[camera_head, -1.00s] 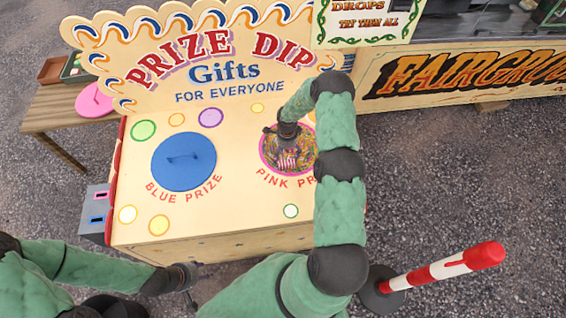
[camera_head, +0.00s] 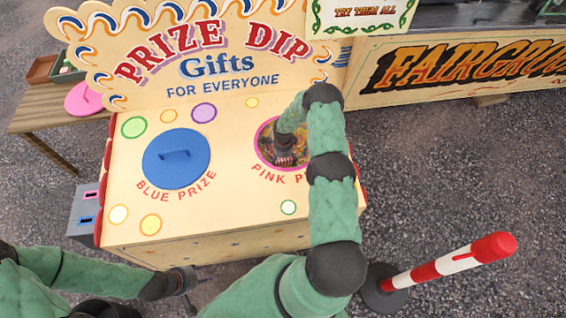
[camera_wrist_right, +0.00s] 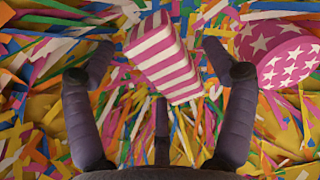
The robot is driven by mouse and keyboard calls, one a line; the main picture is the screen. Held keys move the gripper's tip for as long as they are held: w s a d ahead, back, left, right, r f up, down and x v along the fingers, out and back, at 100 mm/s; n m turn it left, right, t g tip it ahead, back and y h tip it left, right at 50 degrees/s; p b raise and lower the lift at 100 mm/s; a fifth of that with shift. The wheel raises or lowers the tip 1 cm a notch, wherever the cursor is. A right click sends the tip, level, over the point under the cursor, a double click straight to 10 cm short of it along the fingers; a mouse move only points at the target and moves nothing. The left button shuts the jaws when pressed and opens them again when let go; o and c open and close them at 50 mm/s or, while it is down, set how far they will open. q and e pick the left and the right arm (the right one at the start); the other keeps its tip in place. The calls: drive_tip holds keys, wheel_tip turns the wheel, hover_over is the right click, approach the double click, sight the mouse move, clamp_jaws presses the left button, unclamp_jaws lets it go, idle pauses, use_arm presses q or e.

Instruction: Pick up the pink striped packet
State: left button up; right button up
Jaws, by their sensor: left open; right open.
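The pink striped packet (camera_wrist_right: 165,60), pink and white, lies tilted on shredded paper in the right wrist view, between the spread fingers of my right gripper (camera_wrist_right: 160,75). I cannot tell whether the fingers touch it. In the head view a little of the packet (camera_head: 287,160) shows just below my right gripper (camera_head: 285,145), inside the round pink-rimmed opening of the prize dip stall (camera_head: 228,205). My right arm hides part of that opening. My left gripper (camera_head: 187,281) is open and empty, low in front of the stall.
A pink item with white stars (camera_wrist_right: 284,52) lies right of the packet in the shreds. A blue lid with a handle (camera_head: 176,170) covers the other opening. A red and white post (camera_head: 440,266) stands at front right. A wooden table (camera_head: 45,117) is at left.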

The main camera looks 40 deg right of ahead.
drive_tip(key=shift+c, duration=0.3)
drive_tip(key=c, duration=1.2)
